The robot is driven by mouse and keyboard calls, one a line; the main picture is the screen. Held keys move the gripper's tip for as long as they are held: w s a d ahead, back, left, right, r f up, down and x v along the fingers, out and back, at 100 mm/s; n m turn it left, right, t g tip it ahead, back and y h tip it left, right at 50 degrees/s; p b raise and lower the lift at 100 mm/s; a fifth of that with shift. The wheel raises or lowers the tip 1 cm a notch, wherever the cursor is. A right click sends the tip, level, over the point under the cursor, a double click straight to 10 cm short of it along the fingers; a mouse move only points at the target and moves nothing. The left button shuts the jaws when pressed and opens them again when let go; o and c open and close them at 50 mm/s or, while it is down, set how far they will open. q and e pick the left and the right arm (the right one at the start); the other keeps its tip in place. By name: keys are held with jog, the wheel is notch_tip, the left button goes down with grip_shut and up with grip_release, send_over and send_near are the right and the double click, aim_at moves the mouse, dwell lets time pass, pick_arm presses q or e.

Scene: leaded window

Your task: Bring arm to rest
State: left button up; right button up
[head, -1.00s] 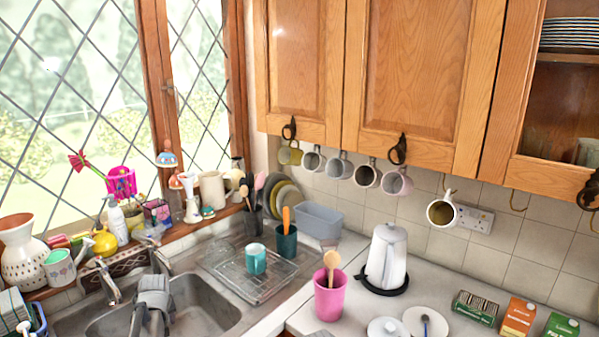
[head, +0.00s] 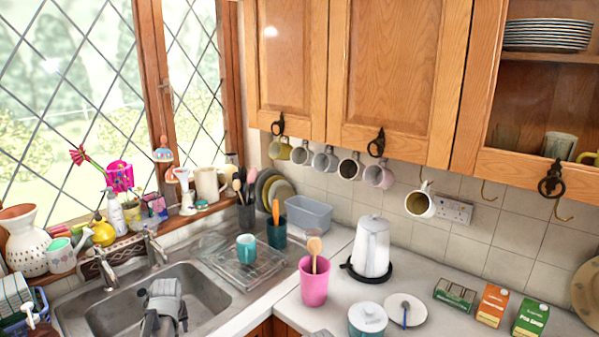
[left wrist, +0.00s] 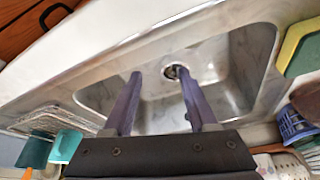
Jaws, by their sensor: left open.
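My left gripper (head: 165,299) is over the sink (head: 210,290) in the head view. In the left wrist view its two fingers (left wrist: 155,78) are apart with nothing between them, pointing down toward the sink basin (left wrist: 215,92) and its drain (left wrist: 172,71). My right gripper is not in either view.
A teal mug (head: 246,249) stands on the wire drying rack (head: 270,265) right of the sink. A pink cup (head: 313,284) with a wooden spoon and a white kettle (head: 371,246) stand on the counter. Taps (head: 105,268) rise behind the sink. Several mugs hang under the cupboards.

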pick_arm(q)
jog(key=s+d+f+m+g+h, duration=0.1)
jog(key=s+d+m+g+h, duration=0.35)
jog(key=s+d, duration=1.2)
jog(key=s+d+f+m+y+b, duration=0.3)
jog(key=s+d+f+m+b, duration=0.2)
jog(key=d+f+b, duration=0.4)
jog(key=d, duration=0.4)
jog(key=shift+d+t, duration=0.15)
jog(key=shift+t, duration=0.2)
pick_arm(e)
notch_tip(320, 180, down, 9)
pick_arm(q)
jog(key=shift+f+y, duration=0.1)
jog(key=shift+y, duration=0.15)
jog(key=shift+c, duration=0.3)
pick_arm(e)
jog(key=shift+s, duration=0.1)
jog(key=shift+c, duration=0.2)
